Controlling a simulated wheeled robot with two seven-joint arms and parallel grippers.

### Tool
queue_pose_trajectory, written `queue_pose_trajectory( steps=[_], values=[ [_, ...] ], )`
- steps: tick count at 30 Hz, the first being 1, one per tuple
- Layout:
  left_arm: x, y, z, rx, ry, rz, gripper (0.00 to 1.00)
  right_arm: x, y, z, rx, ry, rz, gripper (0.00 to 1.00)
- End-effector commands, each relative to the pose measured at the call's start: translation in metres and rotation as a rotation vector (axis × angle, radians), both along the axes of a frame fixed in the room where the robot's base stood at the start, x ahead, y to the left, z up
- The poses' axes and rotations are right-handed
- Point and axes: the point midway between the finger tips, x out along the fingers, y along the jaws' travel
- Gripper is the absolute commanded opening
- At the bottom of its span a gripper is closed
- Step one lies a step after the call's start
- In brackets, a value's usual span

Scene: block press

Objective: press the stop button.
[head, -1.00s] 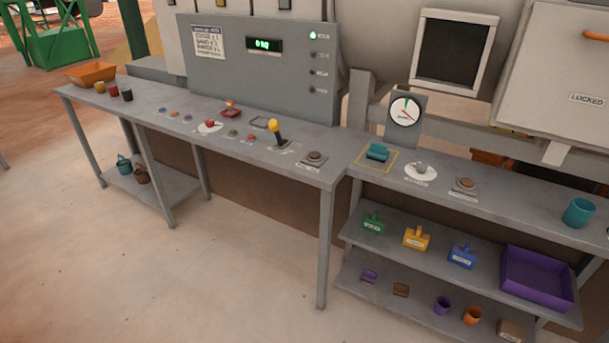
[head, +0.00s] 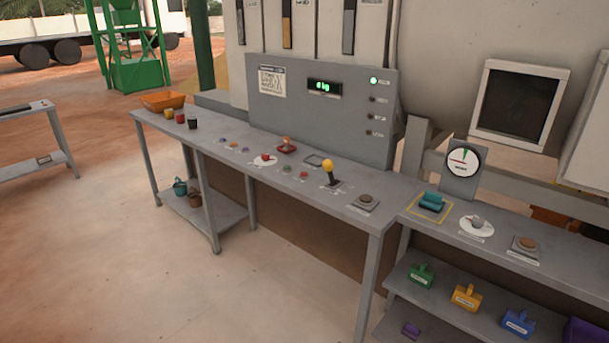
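The long grey bench top carries a row of small controls below the grey control panel (head: 320,108). A small red button (head: 303,174) sits beside a small green button (head: 286,168), left of the yellow-knobbed lever (head: 328,170). A red knob on a white disc (head: 265,158) is further left, and a red object on a dark red base (head: 287,146) stands behind it. The labels are too small to read, so I cannot tell for sure which control is the stop button. Neither of my grippers shows in the head view.
A teal block (head: 432,201), a gauge (head: 462,160) and a white dial (head: 477,225) are on the right bench. An orange tray (head: 163,101) is at the far left. Open floor lies in front.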

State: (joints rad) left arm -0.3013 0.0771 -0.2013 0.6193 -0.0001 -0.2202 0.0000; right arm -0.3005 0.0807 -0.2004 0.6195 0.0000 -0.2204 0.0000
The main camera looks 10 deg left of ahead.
Motion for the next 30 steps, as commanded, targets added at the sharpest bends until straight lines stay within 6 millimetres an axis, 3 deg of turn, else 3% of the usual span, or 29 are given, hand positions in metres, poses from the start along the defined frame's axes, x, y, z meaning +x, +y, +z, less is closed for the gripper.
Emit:
queue_pose_trajectory(
  steps=[5,12,30],
  values=[
    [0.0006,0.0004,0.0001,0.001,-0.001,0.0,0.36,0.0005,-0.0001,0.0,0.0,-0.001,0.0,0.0],
    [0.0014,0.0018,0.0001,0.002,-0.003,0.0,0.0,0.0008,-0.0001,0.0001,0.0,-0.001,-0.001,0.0],
    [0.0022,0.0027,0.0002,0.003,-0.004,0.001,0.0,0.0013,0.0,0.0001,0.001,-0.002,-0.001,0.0]
  ],
)
